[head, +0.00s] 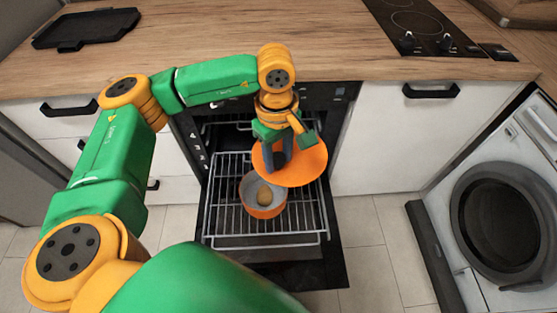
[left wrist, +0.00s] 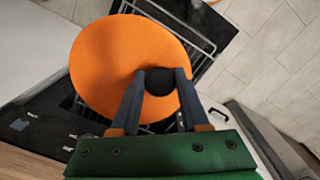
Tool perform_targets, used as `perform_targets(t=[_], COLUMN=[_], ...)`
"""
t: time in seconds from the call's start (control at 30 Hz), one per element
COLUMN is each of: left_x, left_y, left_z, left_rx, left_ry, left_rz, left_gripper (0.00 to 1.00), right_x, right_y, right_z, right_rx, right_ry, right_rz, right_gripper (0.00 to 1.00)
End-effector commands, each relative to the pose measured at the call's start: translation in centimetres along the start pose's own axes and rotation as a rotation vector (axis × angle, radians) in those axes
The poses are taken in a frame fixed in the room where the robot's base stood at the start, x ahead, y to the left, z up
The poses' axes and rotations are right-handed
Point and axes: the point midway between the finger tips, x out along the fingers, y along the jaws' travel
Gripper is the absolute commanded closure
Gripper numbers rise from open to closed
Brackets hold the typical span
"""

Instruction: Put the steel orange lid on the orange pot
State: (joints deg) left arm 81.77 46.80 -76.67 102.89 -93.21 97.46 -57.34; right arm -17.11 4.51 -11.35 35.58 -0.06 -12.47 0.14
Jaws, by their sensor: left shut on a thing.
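The orange pot (head: 264,208) stands on the wire rack of the open oven, with a light brown round item inside it. The round orange lid (head: 304,166) is held by my left gripper (head: 280,160), above the pot and off to its upper right in the head view. In the left wrist view the two fingers of the gripper (left wrist: 158,80) are shut around the lid's black knob (left wrist: 160,82). The lid (left wrist: 120,60) hides the pot in that view. My right gripper is not in view.
The oven rack (head: 300,235) is pulled out over the lowered oven door (head: 320,270). A wooden counter (head: 200,40) is above, with a black tray (head: 86,28) and a hob (head: 425,22). A washing machine (head: 505,200) stands at the right.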

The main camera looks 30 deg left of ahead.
Motion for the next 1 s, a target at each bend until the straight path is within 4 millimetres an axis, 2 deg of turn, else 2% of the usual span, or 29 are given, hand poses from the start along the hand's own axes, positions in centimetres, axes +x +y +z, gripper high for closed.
perform_targets(t=[0.03,0.1,0.2,0.33,0.4,0.53,0.77,1.0], left_x=[4.9,8.8,13.8,18.3,19.8,20.8,21.9,24.9], left_y=[0.4,0.9,1.4,1.7,1.7,1.7,1.7,1.6], left_z=[-0.7,-1.8,-3.4,-5.2,-5.9,-6.5,-6.6,-6.7], left_rx=[-0.137,-0.361,-0.663,-0.969,-1.080,-1.190,-1.209,-1.207], left_ry=[-0.001,0.001,0.006,0.013,0.018,0.022,0.023,0.024], left_rz=[-0.002,-0.002,-0.001,0.002,0.003,0.007,0.007,0.006], left_gripper=[1.00,1.00,1.00,1.00,1.00,1.00,1.00,1.00], right_x=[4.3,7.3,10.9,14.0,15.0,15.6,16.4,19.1], right_y=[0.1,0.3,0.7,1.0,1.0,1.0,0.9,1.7], right_z=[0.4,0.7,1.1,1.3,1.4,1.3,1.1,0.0], right_rx=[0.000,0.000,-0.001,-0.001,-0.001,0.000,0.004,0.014], right_ry=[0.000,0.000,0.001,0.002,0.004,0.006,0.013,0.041], right_rz=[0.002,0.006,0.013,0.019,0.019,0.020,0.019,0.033], right_gripper=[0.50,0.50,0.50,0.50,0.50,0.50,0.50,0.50])
